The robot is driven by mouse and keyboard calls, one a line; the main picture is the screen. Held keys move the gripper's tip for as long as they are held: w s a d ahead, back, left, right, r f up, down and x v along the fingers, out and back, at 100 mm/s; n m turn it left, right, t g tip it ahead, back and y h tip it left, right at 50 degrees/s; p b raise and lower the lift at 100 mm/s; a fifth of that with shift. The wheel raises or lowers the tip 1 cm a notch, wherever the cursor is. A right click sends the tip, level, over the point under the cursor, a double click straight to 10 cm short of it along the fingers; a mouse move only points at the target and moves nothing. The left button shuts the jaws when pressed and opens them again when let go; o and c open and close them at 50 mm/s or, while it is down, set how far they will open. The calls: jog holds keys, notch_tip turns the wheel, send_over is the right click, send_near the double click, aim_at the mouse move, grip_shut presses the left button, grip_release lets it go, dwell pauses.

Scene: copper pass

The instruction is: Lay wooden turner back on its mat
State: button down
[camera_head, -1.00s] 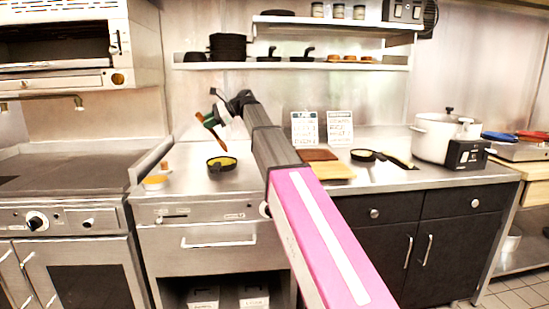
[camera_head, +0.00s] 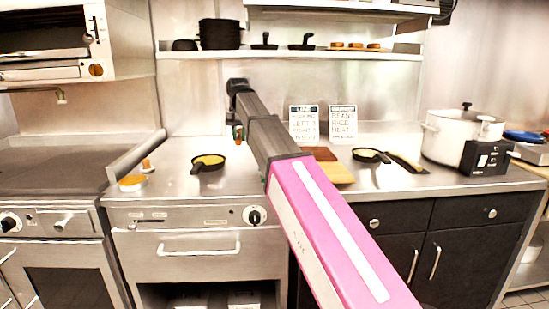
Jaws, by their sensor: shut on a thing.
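My gripper (camera_head: 238,127) is mostly hidden behind my own dark arm link, above the steel counter. A small brown-orange and green bit shows just below it, at the left edge of the arm. It appears to be part of the wooden turner (camera_head: 238,136) held in the jaws. The rest of the turner is hidden by the arm. I cannot make out a mat for certain. A yellow board (camera_head: 338,174) and a dark brown board (camera_head: 322,154) lie on the counter right of the arm, partly covered by it.
A small black pan with yellow contents (camera_head: 208,162) sits left of the arm. Another pan (camera_head: 370,155) and a dark long-shaped item (camera_head: 405,162) lie to the right. A white pot (camera_head: 460,138) stands farther right. Two sign cards (camera_head: 304,122) stand at the back. The left counter has free room.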

jog(key=w+d+f, duration=0.2)
jog(key=d, duration=0.1)
jog(key=w+d+f, duration=0.2)
jog(key=d, duration=0.2)
jog(key=w+d+f, duration=0.2)
jog(key=d+f, duration=0.1)
jog(key=shift+d, duration=0.3)
jog(key=shift+f, duration=2)
jog(key=shift+f, duration=0.1)
jog(key=c, duration=1)
grip_release()
